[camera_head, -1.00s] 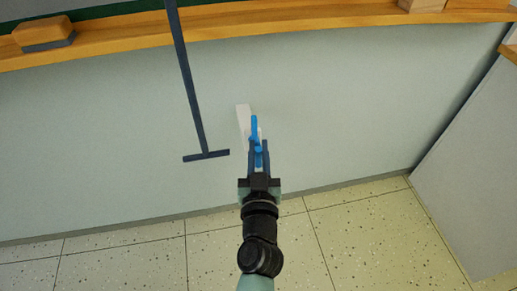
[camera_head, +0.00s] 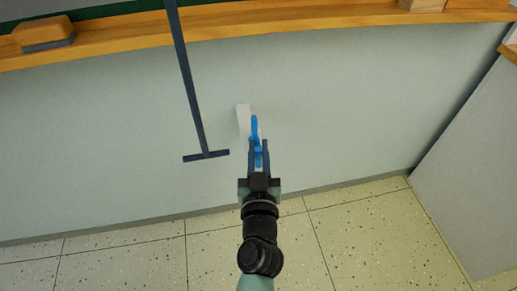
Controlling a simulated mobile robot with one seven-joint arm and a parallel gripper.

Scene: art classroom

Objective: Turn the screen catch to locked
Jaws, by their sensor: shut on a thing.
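The screen catch is a blue lever (camera_head: 254,127) in front of a white plate (camera_head: 242,114) on the pale wall. The lever points up in the picture, and its lower part runs down between my fingers. My gripper (camera_head: 258,152) is shut on the blue lever, with a dark finger on each side. The fingers and the lever hide the lower part of the plate. I see no locked or unlocked mark.
A dark T-shaped bar (camera_head: 190,90) hangs just left of the catch. A wooden ledge (camera_head: 300,22) runs above and bears an eraser (camera_head: 43,33) and a wooden block (camera_head: 421,4). A grey panel (camera_head: 470,160) stands at the right. The speckled floor (camera_head: 120,262) is clear.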

